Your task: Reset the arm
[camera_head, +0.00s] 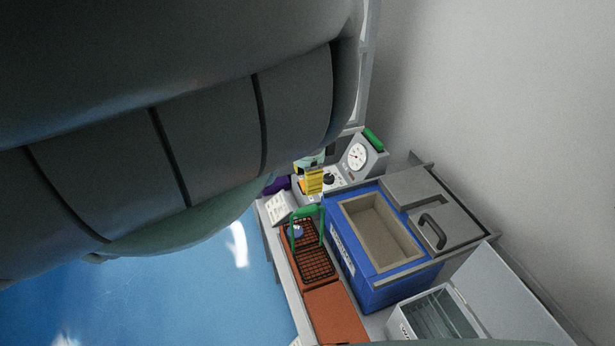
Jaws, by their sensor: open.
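A large dark rounded part of my arm (205,120) fills the upper left of the head view, very close to the camera. Its segments run from the left edge to the top middle. My gripper does not show, so I cannot see it or anything near it. The arm hides the far left part of the bench.
On the bench stand a dial gauge device (358,156), a yellow part (313,182), a blue tank (372,291) with its grey lid (420,205), a green-handled wire basket (315,262) and a clear-walled box (435,316). Blue floor (170,300) lies open at lower left.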

